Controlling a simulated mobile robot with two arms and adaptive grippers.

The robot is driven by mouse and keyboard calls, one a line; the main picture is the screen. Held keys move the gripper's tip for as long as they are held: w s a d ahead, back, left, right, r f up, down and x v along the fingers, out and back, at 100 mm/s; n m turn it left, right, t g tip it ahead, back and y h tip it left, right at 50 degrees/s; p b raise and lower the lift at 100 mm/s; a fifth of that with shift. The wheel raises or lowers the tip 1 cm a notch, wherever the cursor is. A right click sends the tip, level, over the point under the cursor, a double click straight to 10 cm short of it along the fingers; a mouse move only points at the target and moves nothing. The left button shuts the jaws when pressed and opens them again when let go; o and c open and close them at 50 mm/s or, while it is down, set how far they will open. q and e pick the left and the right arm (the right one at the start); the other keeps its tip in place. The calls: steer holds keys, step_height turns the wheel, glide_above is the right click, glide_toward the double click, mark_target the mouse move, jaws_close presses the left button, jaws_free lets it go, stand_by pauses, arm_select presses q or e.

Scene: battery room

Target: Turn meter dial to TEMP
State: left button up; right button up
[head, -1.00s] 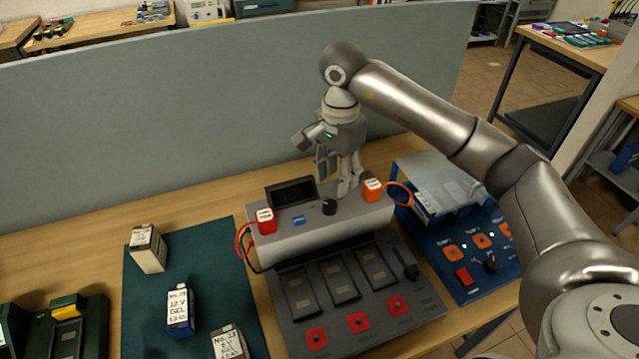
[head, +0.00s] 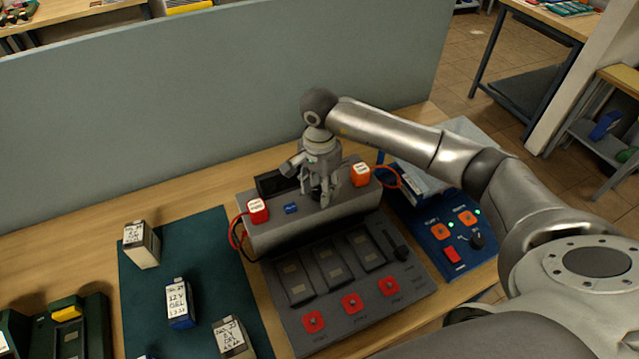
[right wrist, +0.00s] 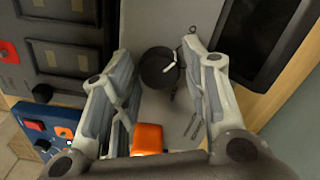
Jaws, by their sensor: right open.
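The meter (head: 285,232) is a grey box with a dark display (head: 268,184) on the bench. Its black dial (right wrist: 158,68), with a white pointer mark, shows in the right wrist view. In the head view the dial is hidden behind my gripper. My right gripper (head: 324,199) is over the top of the meter, pointing down. In the right wrist view my right gripper (right wrist: 155,52) is open, with one finger on each side of the dial and visible gaps. I cannot read any TEMP label. My left gripper is not in view.
A red block (head: 257,210) and an orange block (head: 360,174) with cables sit beside the gripper on the meter. A panel with red buttons (head: 352,301) lies in front. A blue unit (head: 440,225) stands right. Batteries (head: 180,302) stand on a green mat (head: 206,232) left.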

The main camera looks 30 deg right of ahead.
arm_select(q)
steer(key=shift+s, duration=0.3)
arm_select(e)
steer(key=c, duration=0.8)
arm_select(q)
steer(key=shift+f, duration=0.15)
arm_select(e)
steer(key=shift+o, duration=0.2)
steer(key=shift+f, duration=0.1)
steer(key=m+b, duration=0.3)
steer(key=m, duration=0.1)
steer(key=shift+w+f+b, duration=0.1)
steer(key=shift+b, duration=0.2)
steer(key=m+b, duration=0.3)
steer(key=m, duration=0.3)
steer(key=shift+b, duration=0.4)
steer(key=m+b, duration=0.2)
steer(key=m, duration=0.3)
steer(key=shift+m, duration=0.4)
steer(key=m+b, duration=0.1)
steer(key=m, duration=0.2)
steer(key=shift+r, duration=0.2)
arm_select(q)
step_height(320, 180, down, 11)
steer(key=shift+b, duration=0.45)
arm_select(e)
steer(key=shift+r+m, duration=0.1)
steer(key=shift+m, duration=1.5)
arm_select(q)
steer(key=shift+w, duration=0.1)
